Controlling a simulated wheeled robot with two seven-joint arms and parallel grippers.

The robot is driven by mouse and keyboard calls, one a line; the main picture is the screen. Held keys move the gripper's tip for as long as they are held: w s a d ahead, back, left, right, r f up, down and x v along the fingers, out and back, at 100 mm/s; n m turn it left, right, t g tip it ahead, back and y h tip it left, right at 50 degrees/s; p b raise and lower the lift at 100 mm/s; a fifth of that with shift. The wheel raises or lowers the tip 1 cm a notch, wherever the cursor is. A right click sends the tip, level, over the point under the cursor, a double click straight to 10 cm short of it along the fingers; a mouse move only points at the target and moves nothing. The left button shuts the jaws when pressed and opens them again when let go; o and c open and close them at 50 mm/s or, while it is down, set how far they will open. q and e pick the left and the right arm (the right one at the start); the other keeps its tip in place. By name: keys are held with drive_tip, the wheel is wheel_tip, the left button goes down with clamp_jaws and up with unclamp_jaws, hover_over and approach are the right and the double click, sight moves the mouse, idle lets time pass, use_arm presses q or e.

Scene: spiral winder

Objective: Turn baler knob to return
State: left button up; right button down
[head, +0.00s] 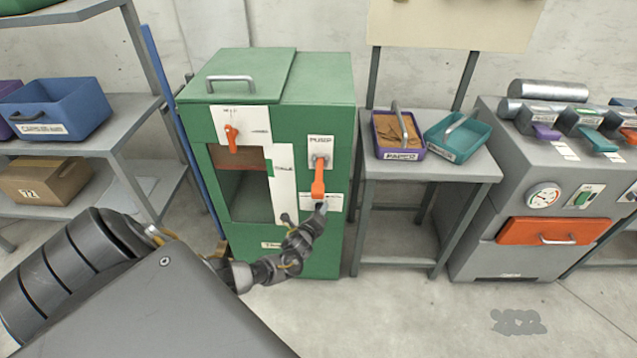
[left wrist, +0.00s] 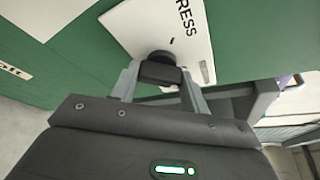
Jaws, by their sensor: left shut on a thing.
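The green baler (head: 308,251) stands against the wall with an open chamber in its front. An orange handle (head: 318,180) hangs on the right of its front, below a white plate. My left gripper (head: 321,207) is at the baler's front, just below this handle. In the left wrist view, my left gripper (left wrist: 160,82) is shut on a black knob (left wrist: 160,62) at a white plate (left wrist: 185,22) with letters reading "RESS". In the head view, the gripper and wrist hide this knob. My right gripper is not in view.
A second orange handle (head: 231,136) is at the baler's upper left. A grey side table (head: 440,172) with a purple bin (head: 398,153) and a teal bin (head: 458,138) stands right of the baler. A grey machine (head: 490,205) is farther right. Shelves (head: 105,101) are at left.

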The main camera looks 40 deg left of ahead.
use_arm(q)
drive_tip(key=shift+m+g+p, duration=0.3)
drive_tip(key=shift+m+p, duration=0.15)
drive_tip(key=shift+m, duration=0.05)
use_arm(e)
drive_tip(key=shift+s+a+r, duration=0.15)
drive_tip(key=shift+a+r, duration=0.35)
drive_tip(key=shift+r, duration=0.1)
use_arm(q)
drive_tip(key=shift+f, duration=0.1)
drive_tip(key=o, duration=0.7)
drive_tip(key=shift+o, duration=1.4)
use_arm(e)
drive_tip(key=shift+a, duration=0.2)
use_arm(q)
drive_tip(key=p+v, duration=0.2)
drive_tip(key=v, duration=0.9)
drive_tip(key=shift+p, duration=0.35)
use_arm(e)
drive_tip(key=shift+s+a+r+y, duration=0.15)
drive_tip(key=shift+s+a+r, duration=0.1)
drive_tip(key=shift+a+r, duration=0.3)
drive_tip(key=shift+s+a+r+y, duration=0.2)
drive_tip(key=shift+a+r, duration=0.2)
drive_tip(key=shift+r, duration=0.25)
use_arm(q)
drive_tip(key=shift+w+d, duration=0.1)
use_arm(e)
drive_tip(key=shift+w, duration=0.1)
